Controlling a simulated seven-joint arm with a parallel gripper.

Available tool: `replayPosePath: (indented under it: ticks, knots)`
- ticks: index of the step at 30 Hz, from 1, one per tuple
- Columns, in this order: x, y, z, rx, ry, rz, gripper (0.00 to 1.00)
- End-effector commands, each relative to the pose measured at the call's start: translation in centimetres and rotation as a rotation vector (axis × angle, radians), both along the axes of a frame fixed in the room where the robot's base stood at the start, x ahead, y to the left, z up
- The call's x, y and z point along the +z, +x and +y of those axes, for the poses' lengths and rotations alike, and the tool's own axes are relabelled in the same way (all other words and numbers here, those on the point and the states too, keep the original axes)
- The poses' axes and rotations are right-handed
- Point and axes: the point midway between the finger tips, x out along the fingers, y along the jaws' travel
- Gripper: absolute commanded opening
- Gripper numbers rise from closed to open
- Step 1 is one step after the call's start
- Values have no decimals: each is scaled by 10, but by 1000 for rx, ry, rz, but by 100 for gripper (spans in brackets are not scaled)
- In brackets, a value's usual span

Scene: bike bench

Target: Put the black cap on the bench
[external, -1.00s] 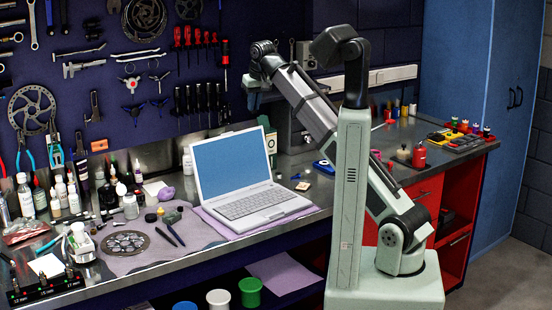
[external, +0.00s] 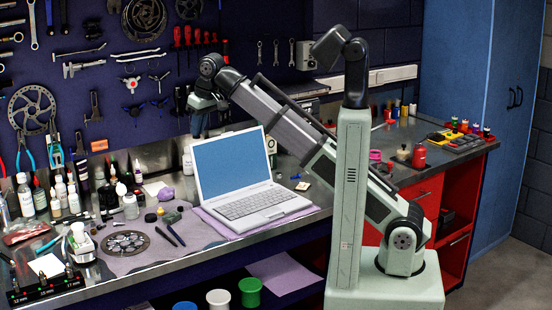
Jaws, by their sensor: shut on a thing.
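My gripper (external: 197,124) is up in the air in front of the tool wall, above and left of the laptop, and its fingers point down. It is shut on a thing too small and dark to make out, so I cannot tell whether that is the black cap. A small dark round piece (external: 150,217) lies on the grey mat among other small parts; I cannot tell if it is a cap. The bench (external: 225,249) runs under all of this.
A laptop (external: 240,180) stands open on the bench below and right of my gripper. Bottles (external: 73,196) crowd the left. A brake disc (external: 125,243) and dark tools (external: 170,233) lie on the mat (external: 203,237). A red container (external: 419,156) stands at the right.

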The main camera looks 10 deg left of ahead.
Motion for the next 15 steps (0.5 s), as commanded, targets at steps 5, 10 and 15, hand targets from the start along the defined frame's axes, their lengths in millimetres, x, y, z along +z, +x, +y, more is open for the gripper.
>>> replayPosePath:
  ticks: [5,10,15]
  knots:
    - [0,-47,7,73,0,2,0]
    - [0,-82,9,127,0,4,0]
    - [-30,-89,7,138,-3,4,0]
